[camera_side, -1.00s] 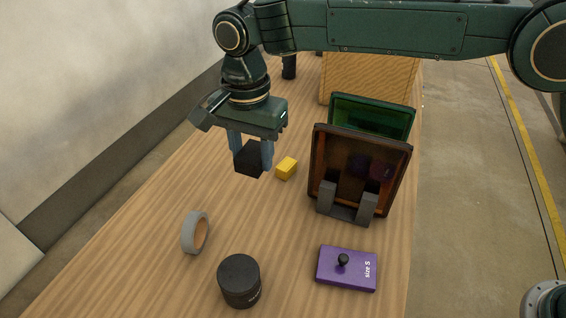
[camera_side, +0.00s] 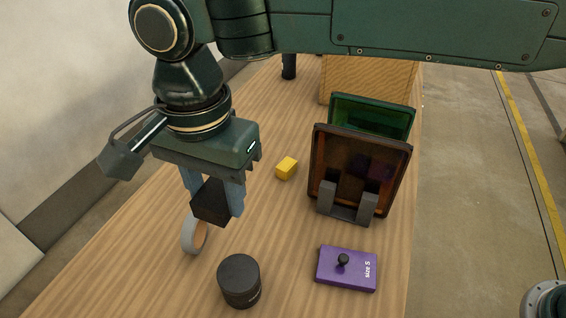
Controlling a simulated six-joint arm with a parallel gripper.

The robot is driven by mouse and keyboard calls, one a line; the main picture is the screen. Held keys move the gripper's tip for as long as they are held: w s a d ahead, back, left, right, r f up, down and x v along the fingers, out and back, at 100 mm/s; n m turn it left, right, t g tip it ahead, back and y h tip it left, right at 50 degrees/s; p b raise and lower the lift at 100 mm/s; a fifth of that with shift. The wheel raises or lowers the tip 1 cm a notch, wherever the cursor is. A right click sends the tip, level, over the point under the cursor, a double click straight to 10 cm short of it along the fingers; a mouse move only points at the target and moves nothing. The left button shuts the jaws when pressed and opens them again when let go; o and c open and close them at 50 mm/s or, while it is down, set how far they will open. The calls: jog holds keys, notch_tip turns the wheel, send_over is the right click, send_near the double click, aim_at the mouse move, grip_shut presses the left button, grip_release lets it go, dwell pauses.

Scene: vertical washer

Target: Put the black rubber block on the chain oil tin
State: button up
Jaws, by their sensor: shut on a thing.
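The black rubber block (camera_side: 211,203) is held between the fingers of my gripper (camera_side: 213,196), above the table and slightly tilted in the picture. A dark round tin (camera_side: 239,281), which I take as the chain oil tin, stands upright near the front of the table. Its flat top is bare. My gripper is behind the tin and a little to its left, with a clear gap between the block and the tin.
A grey tape ring (camera_side: 190,238) stands on edge, partly hidden behind the block. A yellow block (camera_side: 287,168), a purple box (camera_side: 333,277) with a black knob, and a rack (camera_side: 346,212) holding brown and green panels are to the right. A wooden crate (camera_side: 368,80) is behind.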

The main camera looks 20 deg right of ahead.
send_over(237, 275)
notch_tip(237, 275, down, 15)
jog(key=shift+r, duration=0.2)
jog(key=shift+f, duration=0.1)
jog(key=shift+f, duration=2)
jog(key=shift+f, duration=0.1)
jog(key=o, duration=1)
notch_tip(237, 275, up, 12)
jog(key=shift+r, duration=0.15)
